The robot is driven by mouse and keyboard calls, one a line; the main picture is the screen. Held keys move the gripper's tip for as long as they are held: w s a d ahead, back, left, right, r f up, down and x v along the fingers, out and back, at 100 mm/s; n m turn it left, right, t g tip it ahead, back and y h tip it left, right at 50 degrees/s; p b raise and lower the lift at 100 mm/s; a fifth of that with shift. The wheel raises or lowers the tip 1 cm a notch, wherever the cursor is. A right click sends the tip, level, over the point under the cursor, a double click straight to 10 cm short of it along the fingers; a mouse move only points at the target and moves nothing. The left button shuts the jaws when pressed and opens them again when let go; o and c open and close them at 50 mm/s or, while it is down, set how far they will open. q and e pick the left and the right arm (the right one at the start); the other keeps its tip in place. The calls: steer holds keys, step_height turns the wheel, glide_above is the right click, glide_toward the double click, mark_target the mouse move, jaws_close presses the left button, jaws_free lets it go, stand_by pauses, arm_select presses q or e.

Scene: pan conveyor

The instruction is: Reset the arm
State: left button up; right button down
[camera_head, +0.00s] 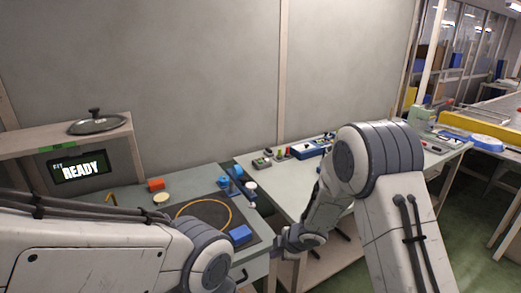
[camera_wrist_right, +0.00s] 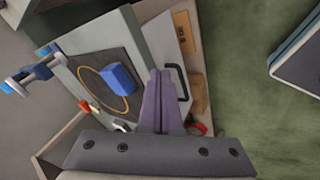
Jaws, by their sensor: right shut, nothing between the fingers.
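My right arm reaches in from the right in the head view, bent at the elbow, with its right gripper (camera_head: 280,244) low beside the near edge of the left worktable (camera_head: 145,192). In the right wrist view the gripper's two purple-grey fingers (camera_wrist_right: 158,88) are pressed together with nothing between them. Behind them are the table edge and a dark handle (camera_wrist_right: 184,84). A blue block (camera_head: 240,234) lies on the dark mat, apart from the fingers; it also shows in the wrist view (camera_wrist_right: 117,78). My left arm crosses the lower left of the head view; its gripper is out of frame.
A yellow ring (camera_head: 231,216) lies on the mat. An orange block (camera_head: 156,184) and a pale disc (camera_head: 161,197) are near it. A pan lid (camera_head: 95,124) rests on the shelf above the READY screen (camera_head: 82,167). Green floor (camera_head: 470,245) is open at right.

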steer(key=s+r+m+h, duration=0.3)
steer(key=s+r+m, duration=0.1)
steer(key=r, duration=0.4)
steer(key=s+r+m+g, duration=0.2)
steer(key=s+r+m, duration=0.2)
steer(key=s, duration=1)
steer(key=s+r+m+g, duration=0.3)
steer(key=s+r+m, duration=0.1)
steer(key=s, duration=1)
steer(key=shift+s, duration=0.15)
steer(key=shift+d, duration=0.1)
